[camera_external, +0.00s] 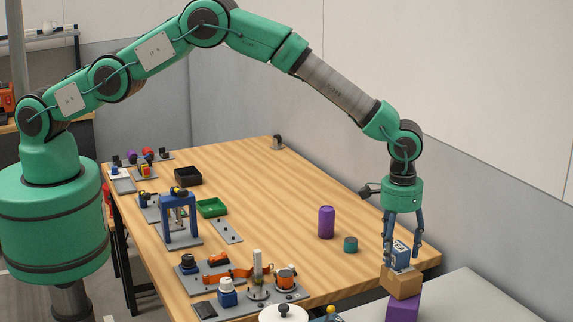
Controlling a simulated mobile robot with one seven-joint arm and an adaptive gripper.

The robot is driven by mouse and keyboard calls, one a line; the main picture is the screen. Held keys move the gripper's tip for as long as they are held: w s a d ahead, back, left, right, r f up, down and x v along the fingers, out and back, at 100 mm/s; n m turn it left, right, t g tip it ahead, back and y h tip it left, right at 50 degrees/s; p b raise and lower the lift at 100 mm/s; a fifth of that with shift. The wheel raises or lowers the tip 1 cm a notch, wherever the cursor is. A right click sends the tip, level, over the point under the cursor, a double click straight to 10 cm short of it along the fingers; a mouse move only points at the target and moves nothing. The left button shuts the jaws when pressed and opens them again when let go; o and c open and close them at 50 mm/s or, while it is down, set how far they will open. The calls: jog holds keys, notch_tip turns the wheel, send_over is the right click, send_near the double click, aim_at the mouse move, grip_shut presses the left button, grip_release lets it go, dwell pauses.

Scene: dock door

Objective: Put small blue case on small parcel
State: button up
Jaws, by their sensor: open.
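The small blue case (401,251), blue with a white marked face, sits upright on top of a brown cardboard parcel (402,284) at the right end of the table. My gripper (403,249) points straight down over the case, with one finger on each side of it. The fingers look spread, and I cannot tell whether either touches the case. The parcel stands just above or behind a purple box (403,307) in the picture. The case's lower edge is partly hard to make out.
A purple cylinder (326,222) and a short teal cylinder (350,244) stand on the wooden table (270,180) left of my gripper. Several fixtures, a green tray (211,208) and a black tray (188,176) fill its left side. A grey surface (465,300) lies front right.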

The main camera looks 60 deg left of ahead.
aim_at(396, 246)
notch_tip(396, 246, up, 11)
jog(key=b, duration=0.1)
jog(key=shift+s+r, duration=0.2)
dwell(0.4)
dwell(0.4)
